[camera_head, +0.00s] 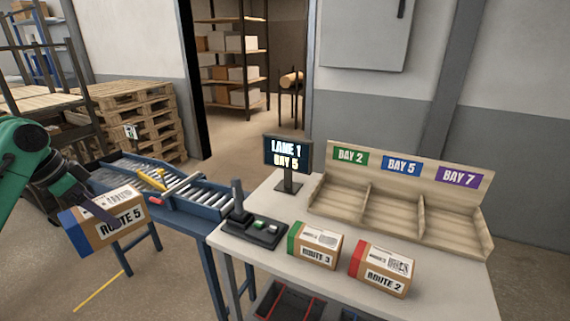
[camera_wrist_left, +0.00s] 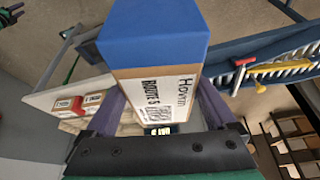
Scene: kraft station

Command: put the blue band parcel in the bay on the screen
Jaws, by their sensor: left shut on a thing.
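The blue band parcel (camera_head: 105,220) is a brown box with a blue end and a "ROUTE 5" label. My left gripper (camera_head: 100,208) is shut on it and holds it in the air left of the table, in front of the roller conveyor. The parcel (camera_wrist_left: 155,75) fills the middle of the left wrist view between the fingers (camera_wrist_left: 165,110). The screen (camera_head: 288,153) reads "LANE 1, BAY 5". The wooden bay rack (camera_head: 400,160) has three empty compartments marked BAY 2 green, BAY 5 (camera_head: 401,167) blue in the middle, and BAY 7 purple.
A green-band ROUTE 3 parcel (camera_head: 316,246) and a red-band ROUTE 2 parcel (camera_head: 380,270) stand on the white table (camera_head: 285,262) in front of the rack.

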